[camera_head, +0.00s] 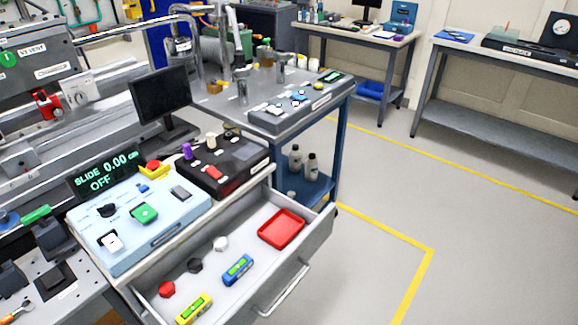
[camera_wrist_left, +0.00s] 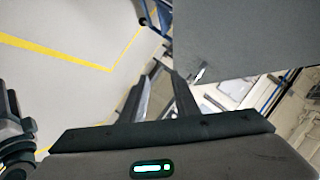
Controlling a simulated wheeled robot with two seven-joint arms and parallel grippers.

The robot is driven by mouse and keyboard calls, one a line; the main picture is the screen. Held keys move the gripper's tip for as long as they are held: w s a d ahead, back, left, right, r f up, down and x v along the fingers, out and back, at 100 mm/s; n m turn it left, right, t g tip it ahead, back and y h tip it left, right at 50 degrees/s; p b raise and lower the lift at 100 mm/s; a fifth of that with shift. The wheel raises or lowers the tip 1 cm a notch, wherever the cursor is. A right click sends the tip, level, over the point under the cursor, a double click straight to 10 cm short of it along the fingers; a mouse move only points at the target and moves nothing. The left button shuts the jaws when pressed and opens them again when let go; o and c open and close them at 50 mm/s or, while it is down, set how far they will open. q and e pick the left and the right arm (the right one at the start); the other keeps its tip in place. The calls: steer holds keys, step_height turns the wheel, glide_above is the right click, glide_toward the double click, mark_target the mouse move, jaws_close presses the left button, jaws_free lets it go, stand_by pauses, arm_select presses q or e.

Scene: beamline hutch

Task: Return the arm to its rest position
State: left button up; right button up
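My left gripper (camera_wrist_left: 166,84) shows only in the left wrist view, where its two dark fingers stand apart with a gap between them. It looks open and I see nothing held in it. Neither arm nor gripper shows in the head view. The right gripper is in no view.
An open drawer (camera_head: 318,228) juts out at the lower middle, holding a red tray (camera_head: 282,229), a blue level (camera_head: 238,270) and a yellow level (camera_head: 194,309). A control box (camera_head: 160,232) stands above it. The floor (camera_head: 480,265) at right is clear. A large grey surface (camera_wrist_left: 235,40) fills the wrist view's upper right.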

arm_select(q)
steer(key=s+a+f+n+g+y, duration=0.1)
steer(key=s+a+f+n+g, duration=0.1)
steer(key=f, duration=0.9)
steer(key=s+a+f+n+g+y+p, duration=0.1)
steer(key=s+a+f+n+g, duration=0.2)
steer(key=f, duration=0.8)
steer(key=s+a+f+n+g+y, duration=0.1)
steer(key=s+a+f+n+g, duration=0.2)
steer(key=a+f+n, duration=0.3)
step_height(320, 180, down, 5)
steer(key=shift+s+a+f+p, duration=0.2)
steer(key=shift+a+p, duration=0.15)
steer(key=shift+a, duration=0.7)
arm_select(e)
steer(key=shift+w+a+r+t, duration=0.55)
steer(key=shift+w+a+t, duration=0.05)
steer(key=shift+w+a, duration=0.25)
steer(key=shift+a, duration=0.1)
